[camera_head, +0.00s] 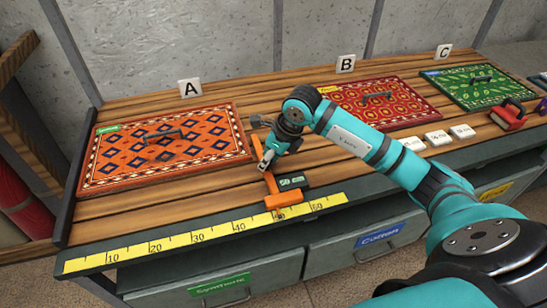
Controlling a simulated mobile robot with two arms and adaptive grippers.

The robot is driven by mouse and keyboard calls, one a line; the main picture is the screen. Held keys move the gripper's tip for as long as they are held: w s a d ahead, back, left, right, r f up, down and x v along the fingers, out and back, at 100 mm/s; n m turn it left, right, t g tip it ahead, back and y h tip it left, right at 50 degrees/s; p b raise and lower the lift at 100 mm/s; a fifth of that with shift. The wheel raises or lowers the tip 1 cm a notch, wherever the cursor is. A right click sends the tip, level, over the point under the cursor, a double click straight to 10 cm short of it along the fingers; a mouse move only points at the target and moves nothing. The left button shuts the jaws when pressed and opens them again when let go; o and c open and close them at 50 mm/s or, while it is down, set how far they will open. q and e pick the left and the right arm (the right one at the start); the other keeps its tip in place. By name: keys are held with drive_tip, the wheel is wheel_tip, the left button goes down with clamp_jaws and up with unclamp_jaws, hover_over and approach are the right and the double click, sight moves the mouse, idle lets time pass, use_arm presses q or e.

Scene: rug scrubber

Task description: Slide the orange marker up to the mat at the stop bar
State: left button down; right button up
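Contact and finger opening are unclear. My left gripper is out of view.
A small dark display (292,181) is beside the marker. A red mat (410,112) lies at B and a green mat (465,84) at C. White blocks (437,138) and a red tool (508,115) lie to the right. Bare boards show between mat A and the ruler.

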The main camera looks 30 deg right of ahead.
sight(284, 176)
drive_tip(key=shift+d, duration=0.1)
drive_tip(key=o, duration=0.9)
drive_tip(key=shift+o, duration=0.2)
drive_tip(key=v, duration=1.2)
